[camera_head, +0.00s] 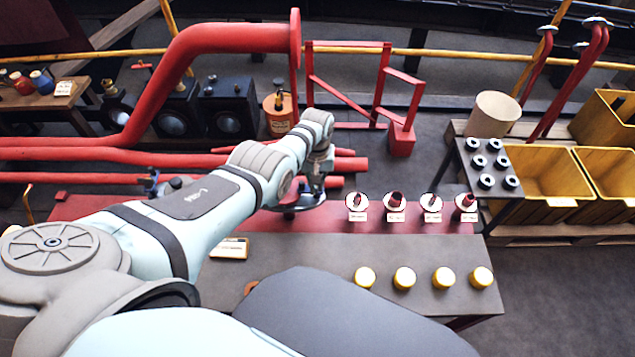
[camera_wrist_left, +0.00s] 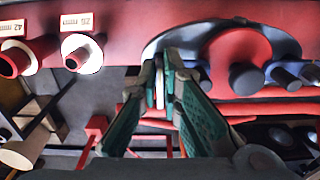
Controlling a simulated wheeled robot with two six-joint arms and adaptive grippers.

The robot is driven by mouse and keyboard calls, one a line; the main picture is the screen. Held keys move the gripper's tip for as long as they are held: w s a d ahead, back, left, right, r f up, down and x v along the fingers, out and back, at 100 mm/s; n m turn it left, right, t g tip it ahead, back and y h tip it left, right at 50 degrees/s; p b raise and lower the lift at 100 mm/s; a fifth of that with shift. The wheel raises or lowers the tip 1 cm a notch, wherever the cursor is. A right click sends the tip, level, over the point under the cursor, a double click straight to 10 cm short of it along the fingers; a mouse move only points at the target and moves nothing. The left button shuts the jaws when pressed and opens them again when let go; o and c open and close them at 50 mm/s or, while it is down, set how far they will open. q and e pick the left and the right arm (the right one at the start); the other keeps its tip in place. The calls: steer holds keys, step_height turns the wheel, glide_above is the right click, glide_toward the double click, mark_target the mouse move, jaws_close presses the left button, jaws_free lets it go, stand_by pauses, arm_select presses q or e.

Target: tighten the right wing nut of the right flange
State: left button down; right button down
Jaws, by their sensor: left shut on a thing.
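My left gripper (camera_head: 318,185) reaches down over the red back strip of the bench. In the left wrist view its green-padded fingers (camera_wrist_left: 162,78) are closed together at the rim of a flange. A thin pale piece (camera_wrist_left: 159,92) shows between the fingertips; I take it for the wing nut, mostly hidden by the fingers. My right gripper is not in view.
Several labelled white-rimmed sockets with red parts (camera_head: 396,201) stand right of the gripper. Yellow-capped pieces (camera_head: 405,278) line the bench front. A dark rack with black rings (camera_head: 492,163) and yellow crates (camera_head: 545,180) stand right. A large red pipe (camera_head: 200,48) rises behind.

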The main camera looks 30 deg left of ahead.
arm_select(q)
steer(key=shift+r, duration=0.1)
steer(key=c, duration=1.8)
jaws_free()
steer(key=shift+o, duration=0.2)
step_height(320, 180, up, 12)
